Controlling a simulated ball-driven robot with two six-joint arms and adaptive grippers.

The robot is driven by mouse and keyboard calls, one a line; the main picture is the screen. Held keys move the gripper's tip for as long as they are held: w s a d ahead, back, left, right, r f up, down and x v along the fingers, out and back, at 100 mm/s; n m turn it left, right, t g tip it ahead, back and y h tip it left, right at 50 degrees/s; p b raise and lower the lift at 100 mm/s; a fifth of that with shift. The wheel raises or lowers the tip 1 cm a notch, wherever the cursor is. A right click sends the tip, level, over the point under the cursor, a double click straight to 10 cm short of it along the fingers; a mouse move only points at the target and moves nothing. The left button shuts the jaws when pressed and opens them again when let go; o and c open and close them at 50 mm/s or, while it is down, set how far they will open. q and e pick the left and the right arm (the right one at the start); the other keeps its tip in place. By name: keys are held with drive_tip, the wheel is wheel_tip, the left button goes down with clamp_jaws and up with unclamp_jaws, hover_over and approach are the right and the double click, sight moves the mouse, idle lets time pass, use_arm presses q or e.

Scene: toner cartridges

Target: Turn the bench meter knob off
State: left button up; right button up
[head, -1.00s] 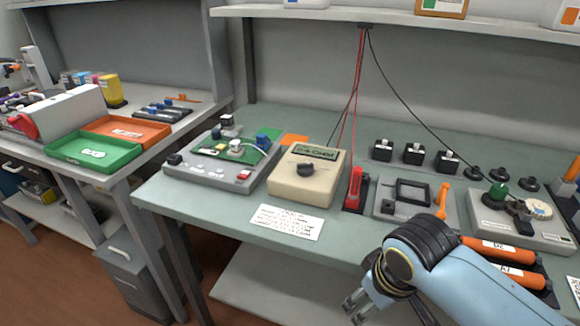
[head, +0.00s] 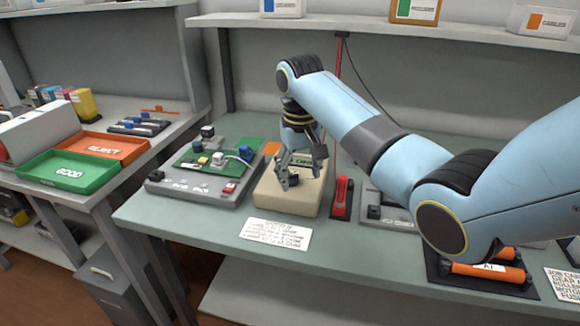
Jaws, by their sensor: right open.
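The beige bench meter (head: 285,201) stands on the green-grey bench, its display partly hidden behind my right gripper. Its dark knob (head: 293,179) shows low between the fingers. My right gripper (head: 299,178) is open and points down over the front of the meter, its fingers around or just above the knob. I cannot tell whether the fingers touch the knob. The knob's pointer direction is too small to read. My left gripper is not in view.
A grey test fixture with a green board (head: 215,160) stands left of the meter. A red probe holder (head: 342,198) is close on the right. A white printed card (head: 276,234) lies in front. My right arm covers much of the bench's right side.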

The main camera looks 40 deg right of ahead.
sight(291, 178)
drive_tip(key=w+d+r+m, duration=0.1)
drive_tip(key=w+d+r, duration=0.1)
drive_tip(key=w+r, duration=0.5)
drive_tip(key=shift+g+y, duration=0.3)
drive_tip(key=shift+g, duration=0.1)
drive_tip(key=f, duration=0.6)
drive_tip(key=s+f, duration=0.1)
drive_tip(key=f, duration=0.3)
drive_tip(key=shift+a+b, duration=0.2)
drive_tip(key=shift+b, duration=0.1)
drive_tip(key=c, duration=1.2)
